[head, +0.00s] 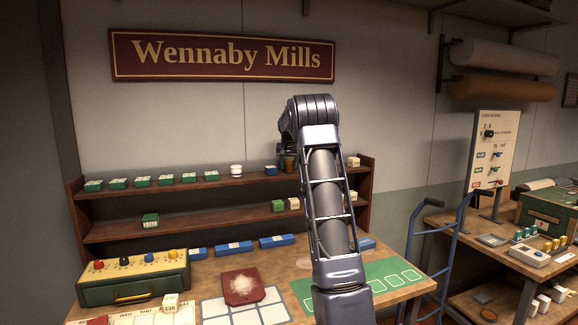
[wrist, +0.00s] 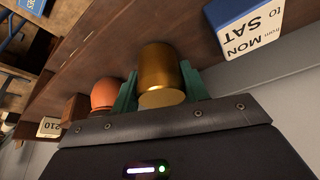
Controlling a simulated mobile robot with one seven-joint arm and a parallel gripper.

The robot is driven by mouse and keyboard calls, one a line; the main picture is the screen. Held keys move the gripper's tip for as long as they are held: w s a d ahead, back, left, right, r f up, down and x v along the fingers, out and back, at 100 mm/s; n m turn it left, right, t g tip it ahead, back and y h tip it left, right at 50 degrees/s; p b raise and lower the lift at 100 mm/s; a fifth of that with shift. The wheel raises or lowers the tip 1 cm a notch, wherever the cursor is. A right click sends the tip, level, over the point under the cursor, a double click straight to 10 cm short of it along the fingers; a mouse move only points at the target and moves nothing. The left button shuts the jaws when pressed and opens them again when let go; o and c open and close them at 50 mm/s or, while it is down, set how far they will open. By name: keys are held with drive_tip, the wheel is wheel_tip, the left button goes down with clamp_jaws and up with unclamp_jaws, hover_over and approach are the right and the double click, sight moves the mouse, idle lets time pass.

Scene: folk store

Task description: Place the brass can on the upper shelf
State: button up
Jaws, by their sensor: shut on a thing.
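The brass can (wrist: 160,70) is a plain gold cylinder, held between the green fingers of my gripper (wrist: 161,88) in the wrist view. Wood lies right behind the can; I cannot tell whether the can touches it. In the head view my arm reaches over the table to the right part of the upper shelf (head: 205,184). My arm largely hides the gripper and the can there. A terracotta-coloured rounded pot (wrist: 104,93) stands close beside the left finger in the wrist view.
A blue and white block marked MON to SAT (wrist: 250,28) is near the can on the other side. Green boxes (head: 143,182) line the upper shelf's left. The lower shelf (head: 190,222) holds a few blocks.

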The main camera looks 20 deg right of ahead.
drive_tip(key=shift+f, duration=0.1)
drive_tip(key=o, duration=1.1)
drive_tip(key=shift+c, duration=0.2)
drive_tip(key=v, duration=1.2)
drive_tip(key=s+a+r, duration=0.2)
drive_tip(key=s+a, duration=0.1)
drive_tip(key=s, duration=0.8)
drive_tip(key=s+a+f+n+y, duration=0.1)
drive_tip(key=s+a, duration=0.2)
drive_tip(key=s, duration=0.5)
drive_tip(key=s+a+f+n, duration=0.1)
drive_tip(key=s+a, duration=0.1)
drive_tip(key=s, duration=0.6)
drive_tip(key=s+a+f+n, duration=0.1)
drive_tip(key=s+a+f, duration=0.1)
drive_tip(key=s+f, duration=0.3)
drive_tip(key=s+a+f, duration=0.2)
drive_tip(key=s+f, duration=0.3)
drive_tip(key=s, duration=0.8)
drive_tip(key=s+a+f+n, duration=0.1)
drive_tip(key=s+a+f, duration=0.1)
drive_tip(key=s+f, duration=0.3)
drive_tip(key=s, duration=0.4)
drive_tip(key=shift+a+f+n+y, duration=0.25)
drive_tip(key=shift+f+n+y, duration=0.05)
drive_tip(key=shift+f, duration=0.1)
